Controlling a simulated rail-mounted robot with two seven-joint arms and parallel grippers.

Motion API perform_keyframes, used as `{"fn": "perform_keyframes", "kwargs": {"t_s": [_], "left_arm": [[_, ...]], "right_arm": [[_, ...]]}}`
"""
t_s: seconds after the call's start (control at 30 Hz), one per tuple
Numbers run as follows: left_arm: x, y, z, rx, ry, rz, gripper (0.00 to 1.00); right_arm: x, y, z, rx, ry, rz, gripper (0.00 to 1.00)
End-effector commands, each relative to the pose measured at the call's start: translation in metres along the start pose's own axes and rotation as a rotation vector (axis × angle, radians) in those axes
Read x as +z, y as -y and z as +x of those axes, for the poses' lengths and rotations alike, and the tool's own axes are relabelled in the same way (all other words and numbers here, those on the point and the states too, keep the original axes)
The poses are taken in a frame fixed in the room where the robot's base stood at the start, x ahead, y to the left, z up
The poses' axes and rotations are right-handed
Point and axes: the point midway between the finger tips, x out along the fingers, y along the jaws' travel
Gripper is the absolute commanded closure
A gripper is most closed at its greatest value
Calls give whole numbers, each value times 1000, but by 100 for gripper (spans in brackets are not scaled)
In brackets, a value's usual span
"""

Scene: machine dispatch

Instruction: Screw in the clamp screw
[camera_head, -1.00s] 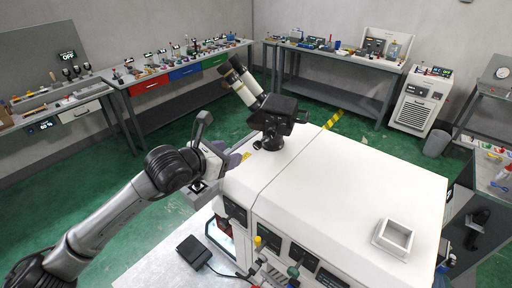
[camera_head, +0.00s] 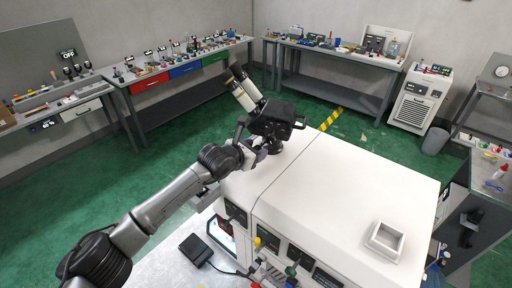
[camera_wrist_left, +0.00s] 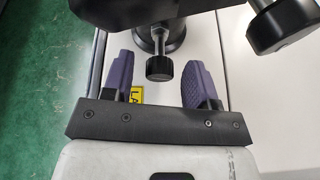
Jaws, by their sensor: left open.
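The clamp screw (camera_wrist_left: 160,69) is a dark knurled knob on a short stem, sticking out of the microscope's round post base, seen in the left wrist view. My left gripper (camera_wrist_left: 157,76) is open, with one purple finger on each side of the knob and a visible gap to both. In the head view my left gripper (camera_head: 255,150) is at the left side of the microscope (camera_head: 272,118), low by its base. The screw is hidden there. The microscope stands on the white machine (camera_head: 330,175). My right gripper is not in view.
A second dark knob (camera_wrist_left: 282,25) hangs at the upper right in the left wrist view. A yellow label (camera_wrist_left: 136,95) lies beneath the fingers. A white square tray (camera_head: 388,240) sits on the machine's right part; the top between is clear. Benches with tools line the walls.

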Motion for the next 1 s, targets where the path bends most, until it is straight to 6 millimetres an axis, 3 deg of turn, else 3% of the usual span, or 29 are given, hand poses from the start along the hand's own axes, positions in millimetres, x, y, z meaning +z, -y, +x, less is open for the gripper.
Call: {"fn": "perform_keyframes", "kwargs": {"t_s": [0.53, 1.0], "left_arm": [[0, 0, 8, 1, 1, 0, 47], [0, 0, 8, 1, 0, 0, 91]], "right_arm": [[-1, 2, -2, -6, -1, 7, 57], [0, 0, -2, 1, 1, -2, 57]]}}
